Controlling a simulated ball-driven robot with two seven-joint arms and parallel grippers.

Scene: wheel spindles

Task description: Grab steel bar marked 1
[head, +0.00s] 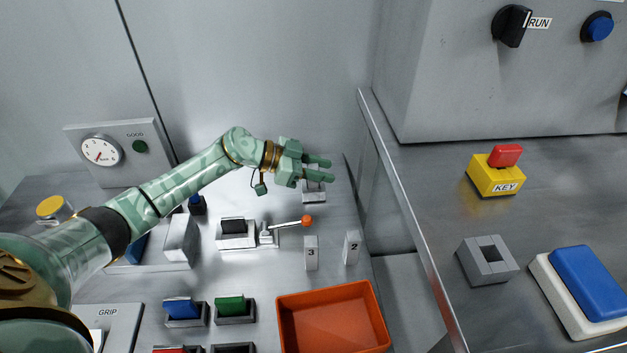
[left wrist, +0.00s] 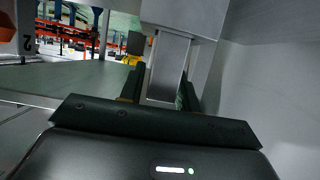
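My left gripper (head: 320,169) is at the back of the bench, its two fingers apart and pointing right. In the left wrist view a plain steel bar (left wrist: 167,68) stands between the fingers, with a narrow gap showing on at least one side. A larger grey block (left wrist: 180,18) adjoins its upper end in that view. No number shows on this bar, so I cannot read whether it is 1. In the head view a grey block (head: 313,197) shows just below the fingers. Steel bars marked 3 (head: 311,258) and 2 (head: 352,252) stand nearer. My right gripper is out of view.
A lever with an orange knob (head: 306,221) is close below the gripper. An orange tray (head: 333,322) lies at the front. Blue (head: 181,308) and green (head: 230,306) blocks sit left of it. A raised bench edge (head: 410,215) runs along the right.

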